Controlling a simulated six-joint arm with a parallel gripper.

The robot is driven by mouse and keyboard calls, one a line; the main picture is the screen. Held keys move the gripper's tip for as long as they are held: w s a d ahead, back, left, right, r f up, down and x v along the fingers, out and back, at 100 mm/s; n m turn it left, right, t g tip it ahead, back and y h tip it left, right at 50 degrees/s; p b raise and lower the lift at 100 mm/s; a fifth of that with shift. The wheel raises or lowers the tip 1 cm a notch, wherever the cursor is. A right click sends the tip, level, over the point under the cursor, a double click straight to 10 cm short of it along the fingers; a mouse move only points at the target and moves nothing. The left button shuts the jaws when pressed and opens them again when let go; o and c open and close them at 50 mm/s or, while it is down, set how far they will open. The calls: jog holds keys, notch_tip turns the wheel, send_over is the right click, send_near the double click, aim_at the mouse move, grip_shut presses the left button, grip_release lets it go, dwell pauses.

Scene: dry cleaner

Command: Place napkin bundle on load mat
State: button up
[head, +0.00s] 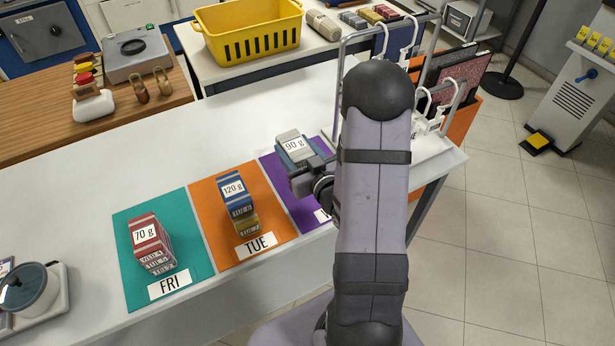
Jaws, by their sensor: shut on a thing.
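A purple mat (307,211) lies on the white counter, right of the orange mat; its label is mostly hidden behind my arm. A grey and blue napkin bundle (293,147) with a "90 g" label is over the purple mat. My gripper (307,172) is shut on this bundle from its near side; the fingertips are partly hidden. I cannot tell whether the bundle rests on something or hangs. A teal mat (126,232) labelled FRI holds a red and white stack (151,243) marked "70 g". An orange mat (206,203) labelled TUE holds a blue and yellow stack (235,193) marked "120 g".
A metal rack with white hangers (410,36) stands at the counter's right end, close to my arm. A lidded pot (30,288) sits at the far left. A yellow basket (248,30) stands on the back table. The white counter behind the mats is clear.

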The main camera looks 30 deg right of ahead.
jog(key=s+d+f+b, duration=0.1)
jog(key=s+d+f, duration=0.1)
jog(key=s+d, duration=0.2)
jog(key=shift+d+f, duration=0.15)
jog(key=shift+d, duration=0.3)
jog(key=shift+f, duration=0.1)
jog(key=shift+f, duration=4.9)
jog(key=shift+f, duration=0.15)
jog(key=o, duration=0.7)
jog(key=shift+f+b, duration=0.1)
jog(key=shift+b, duration=0.2)
jog(key=shift+c, duration=0.2)
jog(key=o, duration=0.4)
